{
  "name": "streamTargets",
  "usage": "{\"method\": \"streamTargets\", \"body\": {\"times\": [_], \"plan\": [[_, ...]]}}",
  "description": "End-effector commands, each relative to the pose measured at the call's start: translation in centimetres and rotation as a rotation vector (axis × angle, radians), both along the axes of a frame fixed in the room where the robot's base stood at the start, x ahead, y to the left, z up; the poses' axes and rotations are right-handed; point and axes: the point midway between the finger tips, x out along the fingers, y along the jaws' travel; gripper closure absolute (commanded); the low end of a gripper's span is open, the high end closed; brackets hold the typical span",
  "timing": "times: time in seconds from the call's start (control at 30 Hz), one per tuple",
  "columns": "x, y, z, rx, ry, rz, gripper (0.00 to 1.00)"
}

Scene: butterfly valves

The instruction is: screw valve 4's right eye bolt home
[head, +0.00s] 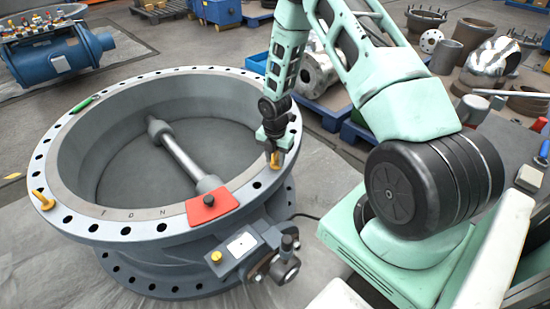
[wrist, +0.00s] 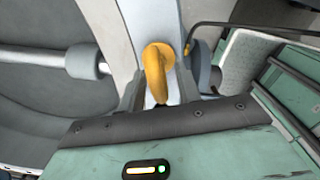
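A large grey round valve body (head: 140,230) stands on the floor at the left of the head view; I can read no number on it. The right yellow eye bolt (head: 275,161) stands at the rim flange's right side. My gripper (head: 270,148) is right above it, pointing down. In the wrist view the eye bolt's ring (wrist: 157,72) lies between my two fingers (wrist: 161,88). Whether they press on it I cannot tell. The bolt's shank is hidden. Another yellow eye bolt (head: 42,200) stands at the flange's left side.
A red plate (head: 212,205) lies on the front rim, with a small actuator box (head: 243,247) below it. A green marker-like item (head: 82,105) lies on the far-left rim. A shaft (head: 182,158) crosses the bore. Blue pallets with metal parts (head: 315,68) stand behind my arm.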

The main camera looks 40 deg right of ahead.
Motion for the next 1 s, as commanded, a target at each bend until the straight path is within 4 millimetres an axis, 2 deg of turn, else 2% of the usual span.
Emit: {"method": "streamTargets", "body": {"times": [0.17,0.2,0.3,0.67,1.0], "plan": [[0.02,-0.01,0.03,0.0,0.0,0.0,0.66],[0.02,-0.01,0.04,0.0,0.0,0.0,0.77],[0.02,-0.01,0.04,0.0,0.0,0.0,1.0],[0.05,-0.01,0.11,0.0,0.0,-0.029,1.0],[0.29,-0.02,0.26,-0.001,-0.001,-0.235,1.0]]}}
